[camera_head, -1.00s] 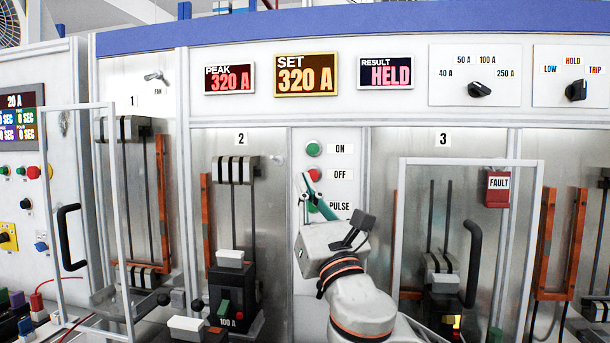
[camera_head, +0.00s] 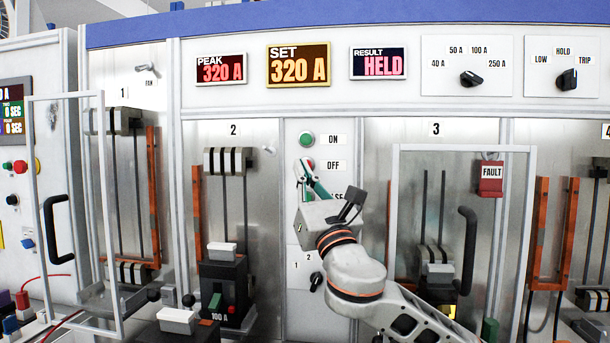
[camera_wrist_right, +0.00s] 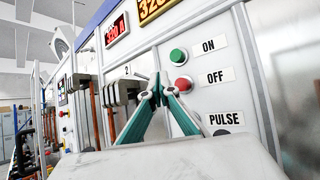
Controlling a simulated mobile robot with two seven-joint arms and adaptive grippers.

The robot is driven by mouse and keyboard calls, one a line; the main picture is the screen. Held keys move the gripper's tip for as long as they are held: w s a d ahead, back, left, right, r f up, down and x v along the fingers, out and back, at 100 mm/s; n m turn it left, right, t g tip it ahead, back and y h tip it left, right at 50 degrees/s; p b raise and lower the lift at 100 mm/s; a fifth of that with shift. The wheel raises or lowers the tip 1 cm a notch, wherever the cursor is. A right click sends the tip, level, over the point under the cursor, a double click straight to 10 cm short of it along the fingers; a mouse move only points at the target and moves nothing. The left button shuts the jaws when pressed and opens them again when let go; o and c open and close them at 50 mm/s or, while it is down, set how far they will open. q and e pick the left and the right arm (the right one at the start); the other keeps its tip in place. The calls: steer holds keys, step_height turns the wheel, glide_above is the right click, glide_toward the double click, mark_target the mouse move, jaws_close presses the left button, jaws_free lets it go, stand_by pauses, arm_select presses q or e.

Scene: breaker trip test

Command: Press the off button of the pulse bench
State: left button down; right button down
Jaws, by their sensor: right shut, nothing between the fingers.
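The red OFF button (camera_head: 311,163) is on the narrow panel between bays 2 and 3, partly hidden by my fingertips in the head view. It shows clearly in the wrist view (camera_wrist_right: 183,84), beside the OFF label. My right gripper (camera_head: 302,166) is shut and empty, its green fingers pointing at the panel just left of the button. In the wrist view its tips (camera_wrist_right: 156,86) appear left of the button; contact cannot be told. The green ON button (camera_head: 306,139) is above. The PULSE button (camera_wrist_right: 184,122) is partly behind a finger. My left gripper is not in view.
Displays above read PEAK 320 A (camera_head: 222,69), SET 320 A (camera_head: 298,66) and RESULT HELD (camera_head: 378,64). A clear framed door with a black handle (camera_head: 467,250) stands right of my arm. A breaker (camera_head: 224,285) is in bay 2 at left.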

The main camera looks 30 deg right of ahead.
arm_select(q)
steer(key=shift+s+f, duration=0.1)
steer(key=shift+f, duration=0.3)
arm_select(e)
steer(key=w+d, duration=0.2)
steer(key=shift+w, duration=0.35)
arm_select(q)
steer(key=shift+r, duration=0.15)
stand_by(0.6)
arm_select(e)
steer(key=shift+w+d, duration=0.1)
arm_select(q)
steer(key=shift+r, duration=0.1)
arm_select(e)
steer(key=shift+w+d, duration=0.2)
steer(key=shift+w, duration=0.05)
